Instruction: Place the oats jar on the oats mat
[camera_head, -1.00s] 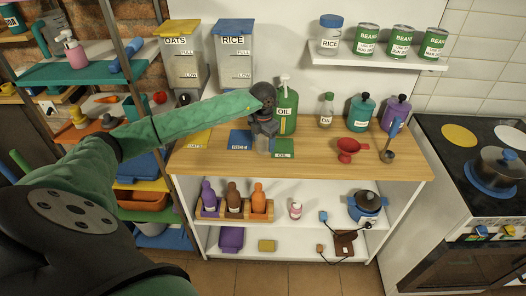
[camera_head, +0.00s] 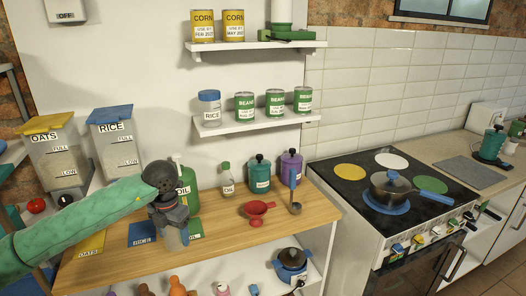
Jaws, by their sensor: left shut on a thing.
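The yellow oats mat (camera_head: 91,246) lies at the left end of the wooden counter, its OATS label at the front edge. My left gripper (camera_head: 174,222) points down over the counter, right of the oats mat, between the blue rice mat (camera_head: 142,234) and the green oil mat (camera_head: 195,229). It is shut on a pale jar (camera_head: 177,239), mostly hidden under the fingers. I cannot read the jar's label or tell if its base touches the counter. My right gripper is not in view.
The oats dispenser (camera_head: 53,155) and rice dispenser (camera_head: 118,145) stand behind the mats. A green oil container (camera_head: 183,188) stands just behind my gripper. A red scoop (camera_head: 257,209) and a ladle (camera_head: 295,200) are to the right, before the stove (camera_head: 390,205).

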